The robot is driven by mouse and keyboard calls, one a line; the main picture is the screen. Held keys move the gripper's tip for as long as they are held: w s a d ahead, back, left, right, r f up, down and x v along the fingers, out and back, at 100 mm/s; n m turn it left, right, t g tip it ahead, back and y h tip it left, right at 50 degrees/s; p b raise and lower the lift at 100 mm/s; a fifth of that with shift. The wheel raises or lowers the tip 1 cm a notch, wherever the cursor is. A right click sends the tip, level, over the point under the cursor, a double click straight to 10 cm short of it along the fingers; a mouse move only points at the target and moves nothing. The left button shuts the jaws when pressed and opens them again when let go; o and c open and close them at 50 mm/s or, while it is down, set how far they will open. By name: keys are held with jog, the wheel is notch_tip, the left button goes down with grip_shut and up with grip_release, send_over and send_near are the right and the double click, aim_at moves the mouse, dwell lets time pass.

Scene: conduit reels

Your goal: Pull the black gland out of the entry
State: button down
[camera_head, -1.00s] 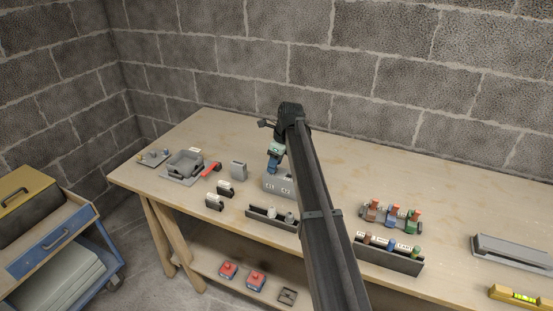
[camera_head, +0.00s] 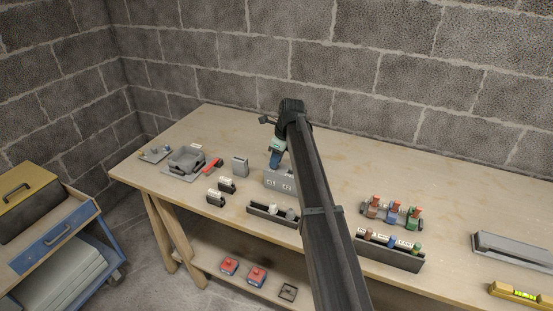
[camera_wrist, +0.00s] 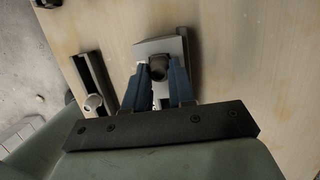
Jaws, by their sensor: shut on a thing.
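The black gland (camera_wrist: 158,67) shows in the wrist view between the two blue fingers of my gripper (camera_wrist: 159,75), which is shut on it. Behind it is the grey entry box (camera_wrist: 158,45); whether the gland is still seated in the box cannot be told. In the head view my gripper (camera_head: 276,160) points down at the grey entry box (camera_head: 272,181), and my own arm hides its right part. The gland is hidden by the fingers in the head view.
A dark tray (camera_head: 262,214) with light fittings lies in front of the box. A grey block (camera_head: 240,166) and small black-and-grey pieces (camera_head: 226,185) stand to the left. Coloured reels (camera_head: 390,212) and a second tray (camera_head: 388,255) are right of my arm. The back of the bench is clear.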

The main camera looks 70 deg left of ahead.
jog(key=shift+r, duration=1.05)
dwell(0.6)
jog(key=shift+r, duration=1)
jog(key=shift+r, duration=0.2)
jog(key=shift+r, duration=1.15)
jog(key=shift+r, duration=0.1)
